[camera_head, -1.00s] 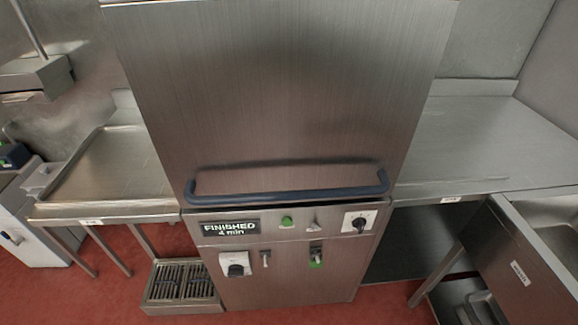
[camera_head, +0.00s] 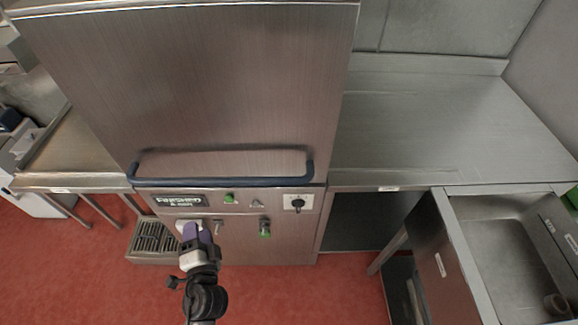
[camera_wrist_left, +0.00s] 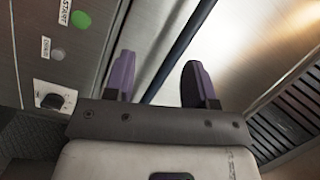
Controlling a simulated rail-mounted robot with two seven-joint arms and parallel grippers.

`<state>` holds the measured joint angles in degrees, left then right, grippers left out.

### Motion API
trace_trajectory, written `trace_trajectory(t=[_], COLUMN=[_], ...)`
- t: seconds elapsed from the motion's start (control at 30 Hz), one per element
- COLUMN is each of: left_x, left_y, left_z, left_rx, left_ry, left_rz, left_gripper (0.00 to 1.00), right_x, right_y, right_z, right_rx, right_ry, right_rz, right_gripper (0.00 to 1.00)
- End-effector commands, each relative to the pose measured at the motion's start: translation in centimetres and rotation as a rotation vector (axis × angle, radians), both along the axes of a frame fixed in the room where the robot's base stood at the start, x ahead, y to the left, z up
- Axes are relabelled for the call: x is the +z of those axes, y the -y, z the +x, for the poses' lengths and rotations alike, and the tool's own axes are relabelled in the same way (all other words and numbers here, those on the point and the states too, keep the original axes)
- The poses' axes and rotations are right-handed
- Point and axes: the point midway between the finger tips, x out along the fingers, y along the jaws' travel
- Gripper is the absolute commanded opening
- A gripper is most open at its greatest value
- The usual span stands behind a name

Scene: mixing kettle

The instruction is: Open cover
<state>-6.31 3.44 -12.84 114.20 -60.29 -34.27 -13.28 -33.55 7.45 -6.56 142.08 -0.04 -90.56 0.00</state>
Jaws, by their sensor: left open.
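The cover (camera_head: 200,85) is a tall brushed-steel hood, down over the machine, with its lower edge against the control panel. A dark blue bar handle (camera_head: 225,182) runs along its lower front. My left gripper (camera_head: 197,230) is in front of the control panel, below the handle in the picture. In the left wrist view its purple fingers (camera_wrist_left: 158,78) are apart and empty. The handle (camera_wrist_left: 180,50) crosses the gap between them in that picture, seemingly beyond the tips; I see no contact. My right gripper is not in view.
Steel counters stand at the left (camera_head: 75,160) and right (camera_head: 430,125). A sink (camera_head: 510,245) is at the lower right. A grated step (camera_head: 155,238) sits low at the left. The red floor in front is clear.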

Motion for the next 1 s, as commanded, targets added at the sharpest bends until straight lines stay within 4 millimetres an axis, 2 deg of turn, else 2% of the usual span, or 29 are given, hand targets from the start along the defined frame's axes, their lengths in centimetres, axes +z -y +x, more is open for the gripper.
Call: trace_trajectory(t=[0.1,0.2,0.33,0.47,0.57,1.0], left_x=[1.3,2.3,2.8,3.1,3.5,4.9], left_y=[1.7,3.0,4.1,4.3,4.3,4.2], left_z=[0.4,0.5,0.5,1.1,2.4,10.2], left_rx=[-0.104,-0.175,-0.234,-0.242,-0.240,-0.238], left_ry=[0.071,0.119,0.151,0.154,0.154,0.152], left_rz=[0.176,0.271,0.327,0.358,0.361,0.358], left_gripper=[0.51,0.51,0.51,0.51,0.51,0.51], right_x=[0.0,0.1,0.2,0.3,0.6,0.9], right_y=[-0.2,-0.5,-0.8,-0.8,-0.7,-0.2], right_z=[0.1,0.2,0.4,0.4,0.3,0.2], right_rx=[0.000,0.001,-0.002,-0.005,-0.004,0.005], right_ry=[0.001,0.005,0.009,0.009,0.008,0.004], right_rz=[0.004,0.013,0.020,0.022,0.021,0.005], right_gripper=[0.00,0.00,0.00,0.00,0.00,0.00])
